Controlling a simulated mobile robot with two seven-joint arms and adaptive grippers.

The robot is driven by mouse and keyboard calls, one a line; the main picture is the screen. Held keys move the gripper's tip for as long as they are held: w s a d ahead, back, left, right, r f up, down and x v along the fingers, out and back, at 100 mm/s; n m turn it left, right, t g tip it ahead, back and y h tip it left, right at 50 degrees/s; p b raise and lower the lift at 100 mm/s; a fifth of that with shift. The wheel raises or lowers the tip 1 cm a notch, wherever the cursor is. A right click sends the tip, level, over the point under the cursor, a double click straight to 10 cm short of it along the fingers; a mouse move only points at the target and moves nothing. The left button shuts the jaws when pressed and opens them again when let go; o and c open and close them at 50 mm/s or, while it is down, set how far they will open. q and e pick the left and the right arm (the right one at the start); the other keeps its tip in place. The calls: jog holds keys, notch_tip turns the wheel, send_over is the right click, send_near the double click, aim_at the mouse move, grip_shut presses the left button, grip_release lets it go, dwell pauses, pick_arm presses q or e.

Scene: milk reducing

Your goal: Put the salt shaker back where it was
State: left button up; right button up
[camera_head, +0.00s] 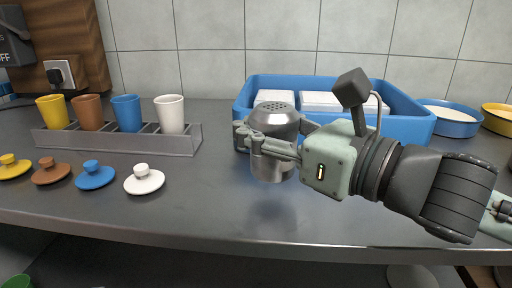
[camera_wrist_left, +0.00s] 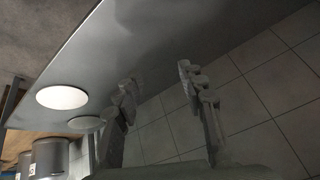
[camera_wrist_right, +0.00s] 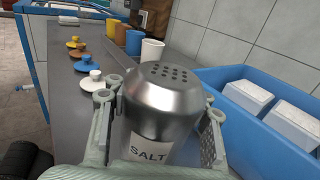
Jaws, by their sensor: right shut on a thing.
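The salt shaker (camera_head: 273,126) is a metal cylinder with a perforated domed top. It is upright in my right gripper (camera_head: 272,142), in front of the blue crate's left part, and seems held above the counter. In the right wrist view the shaker (camera_wrist_right: 160,103) shows its SALT label between the two fingers of my right gripper (camera_wrist_right: 160,120). My left gripper (camera_wrist_left: 158,90) shows only in the left wrist view, its fingers apart with nothing between them, near the underside of a grey surface.
A blue crate (camera_head: 420,126) with white blocks stands at the back. A grey rack (camera_head: 110,142) holds yellow, brown, blue and white cups at left, with matching lids such as the white lid (camera_head: 144,181) in front. Bowls (camera_head: 452,122) stand at right. The front middle counter (camera_head: 215,205) is clear.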

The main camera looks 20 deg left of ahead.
jog(key=shift+f+b, duration=0.8)
jog(key=shift+f, duration=0.15)
jog(key=shift+f+b, duration=0.75)
pick_arm(q)
jog(key=w+d+r+m+t+h, duration=0.1)
jog(key=w+d+r+t+h, duration=0.3)
jog(key=w+d+r+t, duration=0.4)
jog(key=w+d+r, duration=0.2)
jog(key=d, duration=0.1)
jog(key=shift+w+r+h, duration=0.25)
jog(key=shift+r+h, duration=0.05)
jog(key=shift+d+r+m, duration=0.25)
jog(key=shift+r+m, duration=0.05)
pick_arm(e)
jog(key=shift+f, duration=0.2)
jog(key=o, duration=1.6)
jog(key=shift+r, duration=0.15)
